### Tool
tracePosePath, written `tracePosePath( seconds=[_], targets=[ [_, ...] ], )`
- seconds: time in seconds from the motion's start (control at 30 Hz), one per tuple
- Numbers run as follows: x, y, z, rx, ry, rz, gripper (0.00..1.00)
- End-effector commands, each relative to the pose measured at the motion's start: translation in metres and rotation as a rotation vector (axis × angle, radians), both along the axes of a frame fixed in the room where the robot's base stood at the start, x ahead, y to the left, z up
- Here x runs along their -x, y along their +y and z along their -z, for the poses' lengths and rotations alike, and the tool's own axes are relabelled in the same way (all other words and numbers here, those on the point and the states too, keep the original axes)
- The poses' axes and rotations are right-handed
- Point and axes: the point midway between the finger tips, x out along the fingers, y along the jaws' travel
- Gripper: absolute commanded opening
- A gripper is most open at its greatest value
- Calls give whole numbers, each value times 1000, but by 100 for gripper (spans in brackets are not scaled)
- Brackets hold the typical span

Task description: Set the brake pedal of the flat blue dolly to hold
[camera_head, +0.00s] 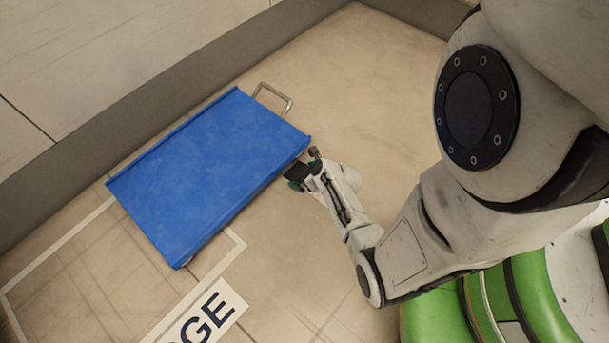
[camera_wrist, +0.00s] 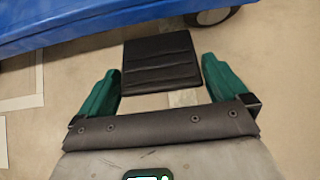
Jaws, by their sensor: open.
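The flat blue dolly (camera_head: 210,168) lies on the floor left of centre in the head view, with its blue edge (camera_wrist: 95,25) across the top of the wrist view. A black ribbed pedal (camera_wrist: 160,60) sticks out from below that edge in the wrist view; in the head view a dark pad (camera_head: 297,171) shows at the dolly's right corner. My gripper (camera_wrist: 162,88) is open, its green fingers on either side of the pedal's near end. The pedal's joint to the dolly is hidden under the deck.
A metal handle loop (camera_head: 273,97) stands at the dolly's far end. A dark wheel (camera_wrist: 212,16) shows under the deck. A grey wall base (camera_head: 120,135) runs behind the dolly. White floor lines (camera_head: 55,245) and a lettered sign (camera_head: 205,318) lie at the left.

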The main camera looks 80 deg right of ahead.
Motion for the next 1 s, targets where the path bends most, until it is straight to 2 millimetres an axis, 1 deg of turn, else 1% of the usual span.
tracePosePath(
  seconds=[0.07, 0.7, 1.0],
  targets=[
    [0, 0, 0, 0, 0, 0, 100],
    [1, 0, 0, 0, 1, -1, 40],
    [1, 2, 3, 8, -18, -3, 40]
  ],
)
